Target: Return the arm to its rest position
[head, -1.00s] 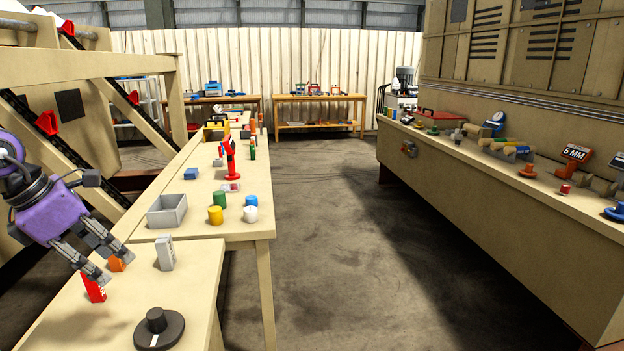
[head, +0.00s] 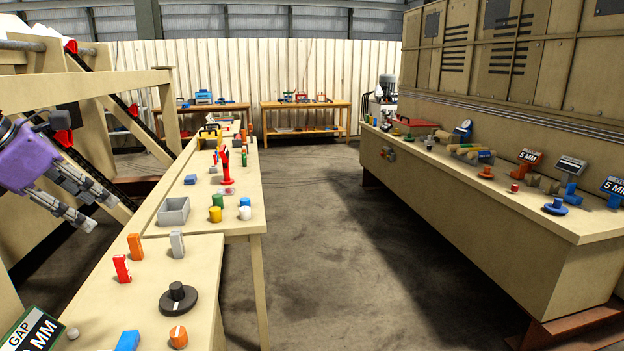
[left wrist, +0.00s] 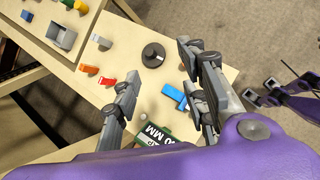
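My left gripper (head: 95,208) hangs in the air at the left of the head view, beside the near table (head: 100,300). Its fingers are spread with nothing between them. In the left wrist view the fingers (left wrist: 157,72) also stand apart, with the table below. A purple and dark mechanism at the right of that view looks like my right gripper (left wrist: 272,92); its fingers are too unclear to judge. The right gripper is not seen in the head view.
The near table holds a red block (head: 122,268), an orange block (head: 135,246), a grey block (head: 177,245), a black knob (head: 178,298), a blue block (head: 128,341) and a gap sign (head: 32,330). A tray (head: 174,211) lies beyond. The floor aisle (head: 310,250) is clear.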

